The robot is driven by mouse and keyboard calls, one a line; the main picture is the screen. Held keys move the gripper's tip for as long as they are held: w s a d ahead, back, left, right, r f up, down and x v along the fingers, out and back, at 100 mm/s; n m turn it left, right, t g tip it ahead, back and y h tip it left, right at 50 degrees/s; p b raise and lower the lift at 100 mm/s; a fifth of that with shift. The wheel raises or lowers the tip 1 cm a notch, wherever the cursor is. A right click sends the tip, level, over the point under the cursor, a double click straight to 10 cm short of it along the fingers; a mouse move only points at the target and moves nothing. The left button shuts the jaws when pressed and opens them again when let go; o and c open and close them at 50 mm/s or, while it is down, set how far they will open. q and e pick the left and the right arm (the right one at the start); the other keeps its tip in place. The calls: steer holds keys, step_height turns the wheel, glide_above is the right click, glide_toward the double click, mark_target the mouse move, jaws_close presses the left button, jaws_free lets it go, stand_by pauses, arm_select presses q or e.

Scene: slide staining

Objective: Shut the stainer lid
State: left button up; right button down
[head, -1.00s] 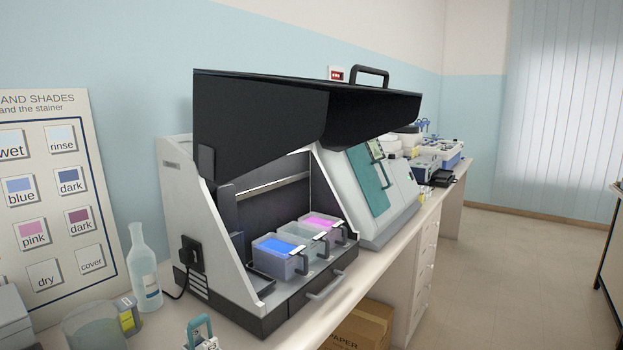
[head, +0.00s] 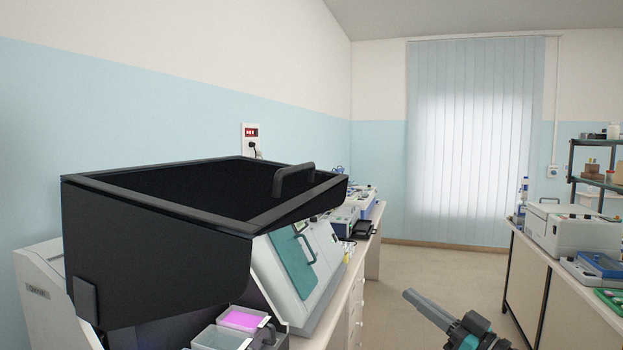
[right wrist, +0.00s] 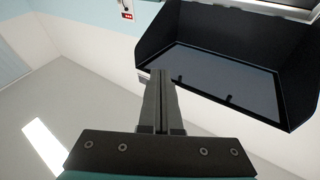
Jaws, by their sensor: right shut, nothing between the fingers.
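The stainer (head: 40,290) stands on the bench at the left of the head view. Its black lid (head: 165,245) is raised, with the dark handle (head: 295,178) at its right end. Below the lid a tray with pink liquid (head: 242,320) and a clear tray (head: 218,339) show; the rest of the inside is hidden. My right gripper (head: 412,295) is at the lower right, over the aisle, apart from the lid. In the right wrist view its fingers (right wrist: 160,78) are shut and empty, and the black lid (right wrist: 215,75) lies beyond them. My left gripper is out of view.
A white machine with a teal panel (head: 292,260) stands just beyond the stainer. More equipment (head: 352,215) sits farther along the bench. A second bench with a grey device (head: 560,230) is at the right. The aisle floor (head: 410,265) between them is free.

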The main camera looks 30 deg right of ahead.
steer(key=s+a+r+n+g+y+p, duration=0.15)
steer(key=a+r+n+y, duration=0.25)
steer(key=a+r+y, duration=0.45)
steer(key=s+a+r+n+g+y+p, duration=0.15)
steer(key=a+r+n+y, duration=0.35)
steer(key=r, duration=0.6)
steer(key=shift+w+a+r+m+h, duration=0.7)
steer(key=shift+w+a+r, duration=1.45)
steer(key=shift+w+a, duration=1.2)
steer(key=shift+w+f+p, duration=0.2)
steer(key=shift+f+p, duration=0.45)
steer(key=shift+f, duration=1.4)
steer(key=shift+f, duration=0.15)
